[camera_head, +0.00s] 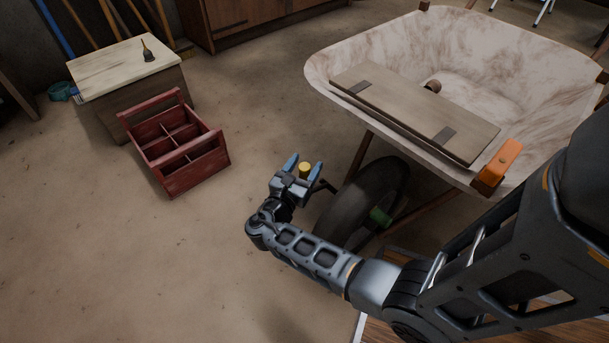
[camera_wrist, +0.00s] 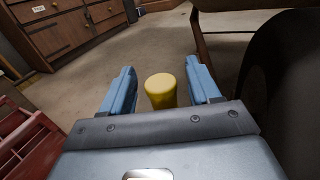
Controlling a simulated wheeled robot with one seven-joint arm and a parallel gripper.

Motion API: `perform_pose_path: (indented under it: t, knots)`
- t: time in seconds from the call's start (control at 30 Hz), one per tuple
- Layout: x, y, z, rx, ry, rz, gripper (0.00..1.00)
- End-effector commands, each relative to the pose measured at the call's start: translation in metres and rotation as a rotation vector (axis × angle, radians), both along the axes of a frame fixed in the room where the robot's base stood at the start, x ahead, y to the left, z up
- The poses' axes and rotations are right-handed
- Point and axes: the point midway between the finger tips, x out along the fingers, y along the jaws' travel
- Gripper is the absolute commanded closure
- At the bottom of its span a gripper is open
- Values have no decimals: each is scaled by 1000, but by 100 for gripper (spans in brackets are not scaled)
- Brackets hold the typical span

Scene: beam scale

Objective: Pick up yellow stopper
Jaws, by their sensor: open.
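The yellow stopper (camera_head: 305,170) is a small, slightly tapered cylinder with a flat round top. In the wrist view the stopper (camera_wrist: 161,91) stands upright between the two blue fingers of my gripper (camera_wrist: 160,92), with a visible gap to each finger. My gripper (camera_head: 304,167) is open and low near the floor, beside the wheelbarrow's wheel. The lower part of the stopper is hidden by the gripper body, so I cannot tell exactly what it rests on.
The black wheel (camera_head: 362,200) of the wheelbarrow (camera_head: 340,60) is close on the right. A board (camera_head: 415,108) lies across the tray. A red divided tool carrier (camera_head: 205,165) sits on the floor to the left, near a wooden box (camera_head: 130,65) with a brush (camera_head: 146,50).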

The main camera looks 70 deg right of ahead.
Motion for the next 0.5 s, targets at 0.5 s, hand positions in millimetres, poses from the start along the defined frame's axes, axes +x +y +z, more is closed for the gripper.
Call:
perform_pose_path:
  t: [0.5]
  knots:
    - [0, 0, 0, 0, 0, 0, 67]
